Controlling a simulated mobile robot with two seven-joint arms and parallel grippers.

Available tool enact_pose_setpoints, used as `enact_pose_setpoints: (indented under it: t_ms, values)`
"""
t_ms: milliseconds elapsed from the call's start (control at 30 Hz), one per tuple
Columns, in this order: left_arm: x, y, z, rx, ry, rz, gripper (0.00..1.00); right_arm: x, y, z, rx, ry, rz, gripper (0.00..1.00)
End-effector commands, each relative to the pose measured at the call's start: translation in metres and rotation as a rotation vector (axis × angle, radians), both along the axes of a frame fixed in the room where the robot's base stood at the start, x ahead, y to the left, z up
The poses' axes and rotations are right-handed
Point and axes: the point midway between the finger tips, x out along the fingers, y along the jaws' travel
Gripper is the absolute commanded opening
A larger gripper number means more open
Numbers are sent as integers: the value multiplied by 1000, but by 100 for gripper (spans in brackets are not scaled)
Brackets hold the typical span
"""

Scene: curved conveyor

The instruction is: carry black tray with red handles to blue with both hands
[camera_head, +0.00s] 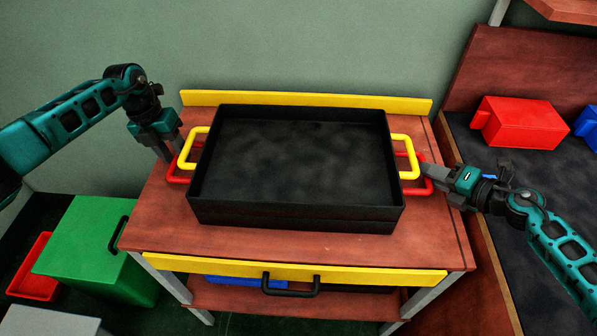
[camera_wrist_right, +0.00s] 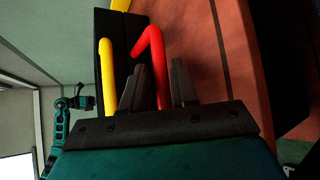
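Two black trays are stacked on the wooden table. The upper black tray (camera_head: 300,212) has yellow handles (camera_head: 408,140). The lower black tray with red handles (camera_head: 300,226) lies beneath it, mostly hidden; its red handles (camera_head: 174,180) stick out at both sides. My right gripper (camera_head: 436,175) is open at the right red handle. In the right wrist view the red handle (camera_wrist_right: 152,42) runs between its spread fingers (camera_wrist_right: 158,85). My left gripper (camera_head: 169,150) points down at the left handles, its fingers apart; whether it touches one is unclear.
The table (camera_head: 160,215) has a yellow back rail (camera_head: 300,101) and a yellow front drawer (camera_head: 220,266). At the right, a dark surface holds a red bin (camera_head: 525,122) and a blue bin (camera_head: 588,125). A green box (camera_head: 80,240) stands at the lower left.

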Motion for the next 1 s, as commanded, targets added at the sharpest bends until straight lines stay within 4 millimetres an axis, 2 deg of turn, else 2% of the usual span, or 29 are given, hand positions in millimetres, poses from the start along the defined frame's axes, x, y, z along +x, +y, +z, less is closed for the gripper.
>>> enact_pose_setpoints:
  t_ms: [200,567,833,1000]
  values:
    - [0,-3,-19,-1,0,1,41,13,11,-8,0,-1,-1,28]
    - [0,-4,-21,0,0,0,40,15,13,-9,-1,1,0,27]
    - [0,-4,-21,0,-1,0,15,15,13,-9,0,0,0,1]
    - [0,-4,-20,0,-1,0,0,14,12,-9,0,0,0,0]
